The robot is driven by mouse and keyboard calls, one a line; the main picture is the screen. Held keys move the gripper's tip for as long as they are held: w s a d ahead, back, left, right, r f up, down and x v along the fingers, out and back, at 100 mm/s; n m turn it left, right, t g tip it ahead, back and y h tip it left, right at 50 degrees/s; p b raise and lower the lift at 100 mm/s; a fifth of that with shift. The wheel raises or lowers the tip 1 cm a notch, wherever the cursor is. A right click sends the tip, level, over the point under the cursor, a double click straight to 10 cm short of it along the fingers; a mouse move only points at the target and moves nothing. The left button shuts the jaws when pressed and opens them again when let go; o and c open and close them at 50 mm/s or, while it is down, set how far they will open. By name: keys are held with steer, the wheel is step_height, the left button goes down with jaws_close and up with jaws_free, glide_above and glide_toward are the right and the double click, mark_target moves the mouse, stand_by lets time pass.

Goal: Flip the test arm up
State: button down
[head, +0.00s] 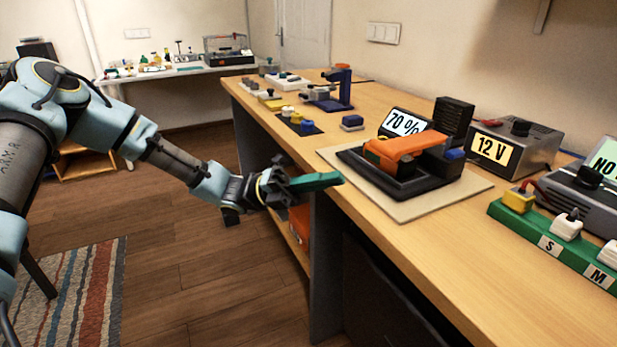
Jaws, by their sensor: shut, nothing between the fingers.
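The orange test arm (404,149) lies low and nearly flat across a black base (425,187). Its right end meets a dark block with a blue part. The base stands on a beige mat (405,212) on the wooden bench. My gripper (338,179) is to the left of the base, at the bench's front edge. Its green fingers are shut with nothing between them and point right. They look apart from the orange arm, though the exact depth gap is hard to tell.
Behind the base are a "70 %" display (402,122) and a black box (454,117). A "12 V" supply (512,148) and a green strip with plugs (553,244) stand right. Small parts and a blue stand (335,97) lie farther back. Open floor (205,270) lies left of the bench.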

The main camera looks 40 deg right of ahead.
steer(key=s+d+r+p, duration=0.1)
steer(key=s+d+r, duration=0.2)
steer(key=shift+s+d, duration=0.15)
steer(key=shift+s+d+r, duration=0.1)
steer(key=shift+d+r, duration=0.15)
steer(key=shift+d, duration=0.25)
